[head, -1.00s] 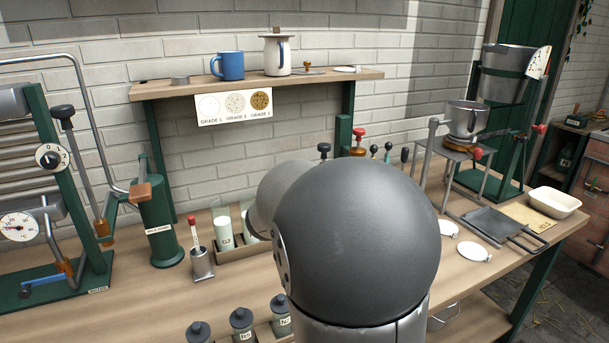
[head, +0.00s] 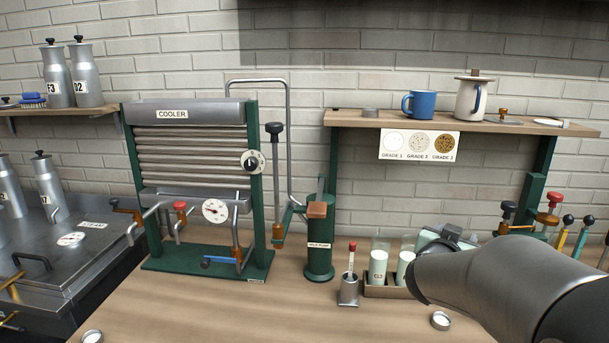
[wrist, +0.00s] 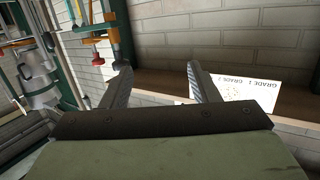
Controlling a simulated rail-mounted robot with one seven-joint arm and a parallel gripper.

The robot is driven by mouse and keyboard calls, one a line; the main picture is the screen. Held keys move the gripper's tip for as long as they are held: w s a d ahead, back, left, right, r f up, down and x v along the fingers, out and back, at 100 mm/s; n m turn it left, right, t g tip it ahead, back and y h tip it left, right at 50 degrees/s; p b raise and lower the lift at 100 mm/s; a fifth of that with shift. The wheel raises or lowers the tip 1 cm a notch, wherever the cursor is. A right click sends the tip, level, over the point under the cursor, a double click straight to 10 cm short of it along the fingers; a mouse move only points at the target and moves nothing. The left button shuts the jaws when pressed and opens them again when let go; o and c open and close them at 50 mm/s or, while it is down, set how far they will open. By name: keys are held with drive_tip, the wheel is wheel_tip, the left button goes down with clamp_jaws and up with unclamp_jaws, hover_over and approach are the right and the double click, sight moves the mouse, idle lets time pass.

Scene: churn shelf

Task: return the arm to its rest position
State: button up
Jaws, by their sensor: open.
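My arm reaches in from the lower right of the head view, over the right part of the bench, and ends near a rack of milk-filled glasses (head: 382,288). My gripper (wrist: 158,85) shows in the wrist view with its two fingers spread apart and nothing between them. In the head view its fingers are not clear behind my arm. In the wrist view the grade card (wrist: 235,95) shows beyond the right finger, with the brick wall behind.
A cooler (head: 195,180) stands left of a green pump (head: 319,245). A thermometer holder (head: 348,290) stands by the rack. A shelf (head: 455,122) carries a blue mug (head: 420,104) and a white jug (head: 470,98). Upright levers (head: 550,215) stand at right. The front left bench is mostly clear.

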drive_tip(key=s+a+f+n+g+y+p, duration=0.1)
drive_tip(key=s+a+f+n+y, duration=0.3)
drive_tip(key=a, duration=0.4)
drive_tip(key=s+a+f+n+g+y, duration=0.1)
drive_tip(key=a+f+n+y, duration=0.15)
drive_tip(key=a+y, duration=0.45)
drive_tip(key=s+a+f+g, duration=0.2)
drive_tip(key=s+g, duration=0.1)
drive_tip(key=s, duration=0.4)
drive_tip(key=s+a+f+n+g+p, duration=0.1)
drive_tip(key=s+a+f+g, duration=0.1)
drive_tip(key=s, duration=0.6)
drive_tip(key=s+a+f+n+g, duration=0.1)
drive_tip(key=s+f+g, duration=0.2)
drive_tip(key=s+g, duration=0.2)
drive_tip(key=s, duration=0.2)
drive_tip(key=shift+s+a+f+p, duration=0.25)
drive_tip(key=shift+s+a+p, duration=0.15)
